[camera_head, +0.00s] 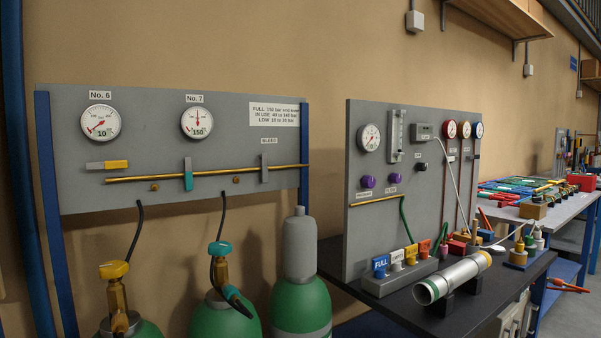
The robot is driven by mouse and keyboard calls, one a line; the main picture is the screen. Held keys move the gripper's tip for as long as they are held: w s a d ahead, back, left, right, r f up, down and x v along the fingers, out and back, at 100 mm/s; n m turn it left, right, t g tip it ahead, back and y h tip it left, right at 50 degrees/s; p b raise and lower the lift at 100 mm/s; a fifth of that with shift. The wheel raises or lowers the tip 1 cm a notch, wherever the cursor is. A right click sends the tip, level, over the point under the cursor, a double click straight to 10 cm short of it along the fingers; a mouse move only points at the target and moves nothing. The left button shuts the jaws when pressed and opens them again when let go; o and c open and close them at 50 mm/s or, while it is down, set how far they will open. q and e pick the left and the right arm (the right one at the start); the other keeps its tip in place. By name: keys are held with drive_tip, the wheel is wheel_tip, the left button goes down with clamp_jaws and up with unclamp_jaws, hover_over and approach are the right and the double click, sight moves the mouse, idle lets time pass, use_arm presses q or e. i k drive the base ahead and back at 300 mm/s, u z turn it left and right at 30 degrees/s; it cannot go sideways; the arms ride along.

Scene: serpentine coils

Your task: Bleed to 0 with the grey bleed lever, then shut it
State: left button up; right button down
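The grey bleed lever (264,168) stands upright across the brass pipe (225,174), below a label that seems to read BLEED (269,140). The teal lever (188,175) is also upright on the pipe. The yellow lever (115,164) lies level at the left. The No. 6 gauge (101,123) shows the number 10, its needle toward the lower left. The No. 7 gauge (197,122) shows 150, its needle pointing up. Neither of my grippers is in view.
Green cylinders (302,303) stand below the grey panel (150,110), two with black hoses. At the right a dark bench (400,314) carries a second gauge panel (375,210), coloured tags and a silver tube (452,278). The space before the bleed lever looks clear.

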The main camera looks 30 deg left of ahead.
sight(264, 167)
drive_tip(key=u, duration=0.4)
drive_tip(key=i, duration=0.95)
drive_tip(key=u, duration=0.65)
